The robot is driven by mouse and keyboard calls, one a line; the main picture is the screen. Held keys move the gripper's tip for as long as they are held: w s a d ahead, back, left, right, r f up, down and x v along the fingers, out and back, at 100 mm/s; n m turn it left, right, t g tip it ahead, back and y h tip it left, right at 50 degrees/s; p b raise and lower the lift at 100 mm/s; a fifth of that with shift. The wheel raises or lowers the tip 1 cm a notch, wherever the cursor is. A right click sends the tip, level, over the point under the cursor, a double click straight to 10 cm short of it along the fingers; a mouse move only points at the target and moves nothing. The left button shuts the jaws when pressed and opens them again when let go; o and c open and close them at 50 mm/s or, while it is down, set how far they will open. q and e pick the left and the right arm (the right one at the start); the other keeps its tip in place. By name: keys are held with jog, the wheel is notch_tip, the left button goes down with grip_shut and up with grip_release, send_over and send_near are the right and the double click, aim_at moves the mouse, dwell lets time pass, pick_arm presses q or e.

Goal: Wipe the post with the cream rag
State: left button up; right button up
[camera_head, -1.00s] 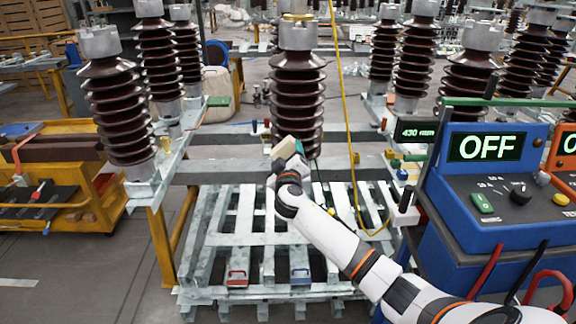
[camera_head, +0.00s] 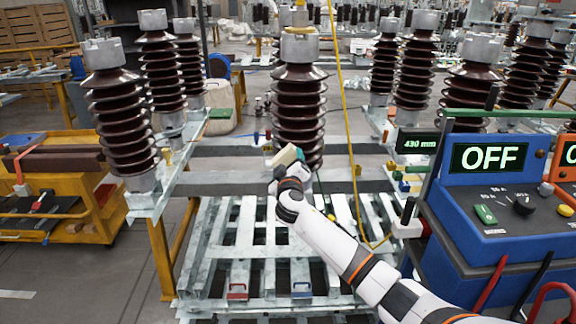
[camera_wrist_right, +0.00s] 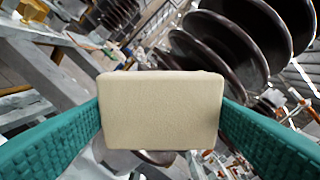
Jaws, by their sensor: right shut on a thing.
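The post (camera_head: 298,105) is a dark brown ribbed insulator with a grey metal cap, upright in the middle of the head view. Its ribbed discs also show in the right wrist view (camera_wrist_right: 215,55), behind the rag. The cream rag (camera_wrist_right: 160,110) is a folded block between the two green fingers of my right gripper; it also shows in the head view (camera_head: 284,157). My right gripper (camera_head: 290,160) is shut on it, in front of the lower ribs of the post. I cannot tell whether the rag touches the post. My left gripper is out of view.
Other brown insulators (camera_head: 122,125) stand left and right on grey frames. A blue console (camera_head: 500,190) reading OFF is at right. A yellow hose (camera_head: 350,130) hangs right of the post. A slatted metal pallet (camera_head: 250,250) lies below; a yellow cart (camera_head: 60,200) is at left.

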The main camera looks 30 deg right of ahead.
jog(key=shift+b+x, duration=0.65)
jog(key=shift+x, duration=0.3)
jog(key=shift+s, duration=0.1)
jog(key=shift+s+d+p, duration=0.15)
jog(key=shift+s+d, duration=0.4)
jog(key=shift+d, duration=0.25)
jog(key=shift+s+d+p, duration=0.15)
jog(key=shift+s+d, duration=0.35)
jog(key=shift+d, duration=0.35)
jog(key=shift+w, duration=0.1)
jog(key=shift+w+a+b, duration=0.35)
jog(key=shift+a+b, duration=0.1)
jog(key=shift+a, duration=0.15)
jog(key=shift+w+a+b, duration=0.4)
jog(key=shift+a, duration=0.15)
jog(key=shift+w+a+r, duration=0.2)
jog(key=shift+w+a, duration=0.15)
jog(key=shift+a, duration=0.15)
jog(key=shift+s, duration=0.1)
